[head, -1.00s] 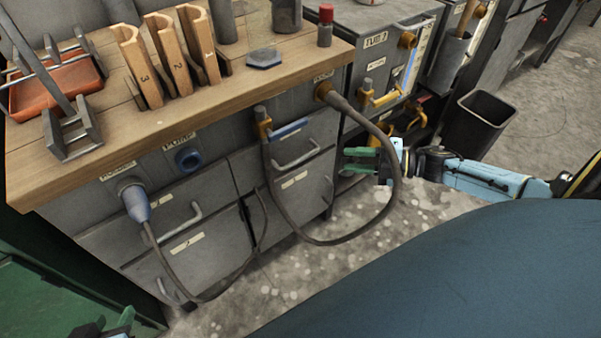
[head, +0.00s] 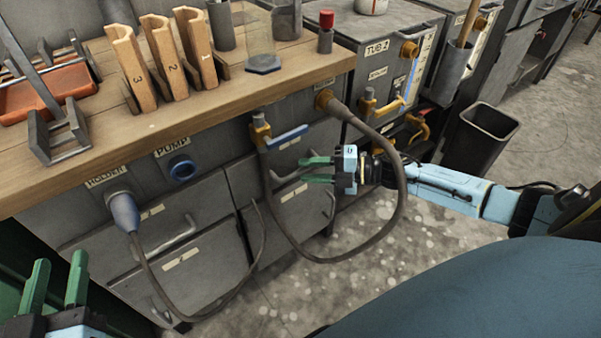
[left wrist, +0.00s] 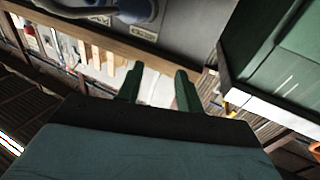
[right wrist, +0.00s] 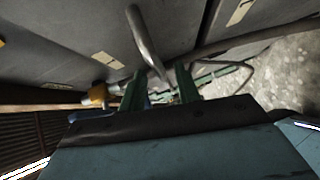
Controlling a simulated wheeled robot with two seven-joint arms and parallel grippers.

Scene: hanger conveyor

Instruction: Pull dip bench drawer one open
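The grey dip bench has an upper left drawer (head: 207,201) with a bar handle (head: 180,231) and a lower left drawer (head: 205,267). An upper right drawer (head: 318,138) sits behind a blue lever. All look shut; I cannot read their numbers. My right gripper (head: 304,170) is open and empty in front of the right drawers. In the right wrist view, a curved metal handle (right wrist: 146,42) reaches down close to its fingertips (right wrist: 160,82); contact is unclear. My left gripper (head: 60,262) is open and empty at the lower left, apart from the bench.
A grey cable (head: 402,190) loops around in front of the right drawers near my right arm. Another cable hangs from the holder plug (head: 125,212) over the left drawers. A dark bin (head: 478,145) stands at right. Wooden racks (head: 165,55) stand on the bench top.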

